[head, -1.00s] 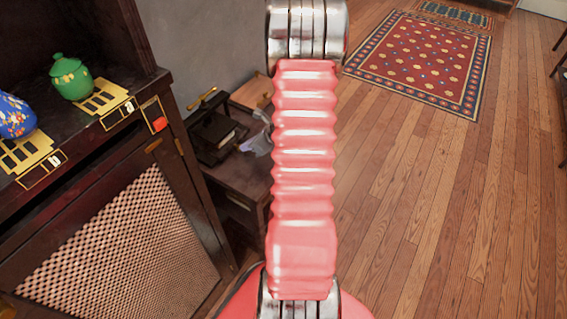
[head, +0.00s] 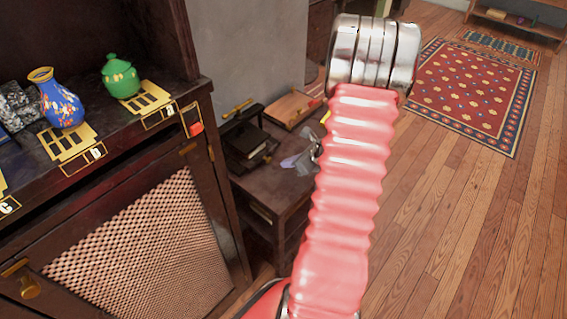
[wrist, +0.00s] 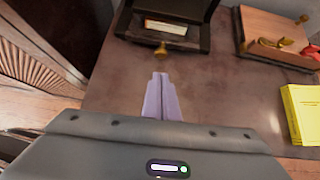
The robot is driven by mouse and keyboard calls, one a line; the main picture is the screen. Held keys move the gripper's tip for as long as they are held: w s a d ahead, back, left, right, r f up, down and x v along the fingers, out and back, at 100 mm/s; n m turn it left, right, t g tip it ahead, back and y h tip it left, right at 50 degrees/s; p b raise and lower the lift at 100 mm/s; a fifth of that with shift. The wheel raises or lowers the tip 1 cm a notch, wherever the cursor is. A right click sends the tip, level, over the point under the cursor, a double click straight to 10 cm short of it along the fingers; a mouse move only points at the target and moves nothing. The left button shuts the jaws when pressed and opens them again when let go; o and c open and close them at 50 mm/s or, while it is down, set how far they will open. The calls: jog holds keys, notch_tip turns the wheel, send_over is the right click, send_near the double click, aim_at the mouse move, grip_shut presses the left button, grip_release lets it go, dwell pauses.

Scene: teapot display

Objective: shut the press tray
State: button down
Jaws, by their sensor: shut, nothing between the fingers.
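The black press (head: 246,141) stands on a small dark wooden table beyond the cabinet. It has a brass bar on top. In the wrist view the press (wrist: 192,40) is at the top, cut off by the edge. A book with a reddish cover (wrist: 165,27) lies in its dark tray, and a small brass knob (wrist: 161,50) sticks out at the front. How far out the tray is, I cannot tell. My gripper (wrist: 160,76) has pale lilac fingers, shut and empty, pointing at the knob from the near side. In the head view it (head: 290,162) shows beside the press, partly behind my arm.
On the table (wrist: 215,85) are a wooden box (wrist: 272,30) with brass fittings and a yellow pad (wrist: 300,112) at right. The cabinet (head: 140,250) with a lattice door stands left, bearing a green teapot (head: 121,78) and a blue vase (head: 61,104). Open floor lies right.

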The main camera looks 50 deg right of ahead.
jog(key=v, duration=0.8)
dwell(0.6)
jog(key=s+a+n+g+y, duration=0.2)
jog(key=s+a+n, duration=0.1)
jog(key=a+n, duration=0.35)
jog(key=s+a+r+n+h, duration=0.1)
jog(key=a+r+n, duration=0.6)
jog(key=a+n, duration=0.2)
jog(key=a+r+n+g+h, duration=0.1)
jog(key=a+r+n, duration=0.6)
jog(key=a+n, duration=0.3)
jog(key=s+a+r+n, duration=0.1)
jog(key=a+r+n, duration=0.6)
jog(key=a, duration=0.5)
jog(key=shift+s+a+n+g+h, duration=0.3)
jog(key=shift+a+n+h, duration=0.1)
jog(key=shift+n, duration=0.85)
jog(key=shift+r, duration=0.15)
